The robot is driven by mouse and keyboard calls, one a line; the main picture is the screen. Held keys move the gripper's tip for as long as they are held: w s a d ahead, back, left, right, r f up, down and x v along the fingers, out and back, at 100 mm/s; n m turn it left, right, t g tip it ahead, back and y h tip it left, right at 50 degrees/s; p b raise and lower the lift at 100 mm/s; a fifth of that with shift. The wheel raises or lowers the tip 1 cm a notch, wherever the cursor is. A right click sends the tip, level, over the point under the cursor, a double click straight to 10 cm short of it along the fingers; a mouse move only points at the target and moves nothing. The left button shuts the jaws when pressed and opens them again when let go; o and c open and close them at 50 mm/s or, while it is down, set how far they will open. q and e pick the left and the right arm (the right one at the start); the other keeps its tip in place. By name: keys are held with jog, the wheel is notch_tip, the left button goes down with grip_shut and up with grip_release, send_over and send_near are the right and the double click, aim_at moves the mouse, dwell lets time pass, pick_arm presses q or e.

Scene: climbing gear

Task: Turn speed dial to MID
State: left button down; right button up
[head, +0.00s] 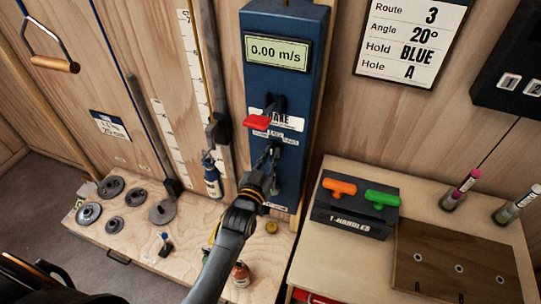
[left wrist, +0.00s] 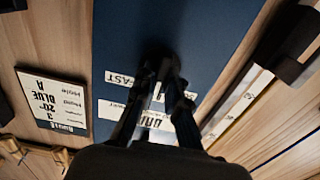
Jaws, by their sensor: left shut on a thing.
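The blue panel (head: 268,22) stands upright on the wall with a display (head: 277,52) reading 0.00 m/s. The speed dial is on its front below the red brake lever (head: 257,122); my left gripper (head: 270,158) covers it in the head view. In the left wrist view my left gripper (left wrist: 160,85) points at the panel, its fingers closed around the dark dial. My right gripper is not in view.
A bench on the right holds a block with orange (head: 339,187) and green (head: 382,199) T-handles and a brown board (head: 455,262).

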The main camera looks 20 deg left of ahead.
pick_arm(q)
jog(key=c, duration=1.4)
grip_release()
jog(key=s, duration=1.2)
jog(key=shift+a, duration=0.2)
jog(key=s+d+f+g+b, duration=0.1)
jog(key=s+f+g, duration=0.2)
jog(key=f, duration=0.8)
jog(key=s+f+m+g+h+b, duration=0.15)
jog(key=s+f, duration=0.25)
jog(key=f, duration=0.7)
jog(key=s+d+f+g+y, duration=0.1)
jog(key=s+f+g, duration=0.25)
jog(key=f, duration=0.65)
jog(key=s+a+f+g, duration=0.2)
jog(key=s+f+g, duration=0.1)
jog(key=s+f, duration=0.4)
jog(key=s+a+f+g+b, duration=0.1)
jog(key=s+a+f+g, duration=0.2)
jog(key=s+f, duration=0.4)
jog(key=s+a+f+g+y+b, duration=0.1)
jog(key=s+a+f+g, duration=0.2)
jog(key=s+f, duration=0.4)
jog(key=shift+s+f+m, duration=0.15)
jog(key=shift+s+f, duration=0.05)
jog(key=shift+s, duration=1.7)
jog(key=shift+s+f+m, duration=0.1)
jog(key=shift+s+f, duration=0.1)
jog(key=shift+s, duration=1.65)
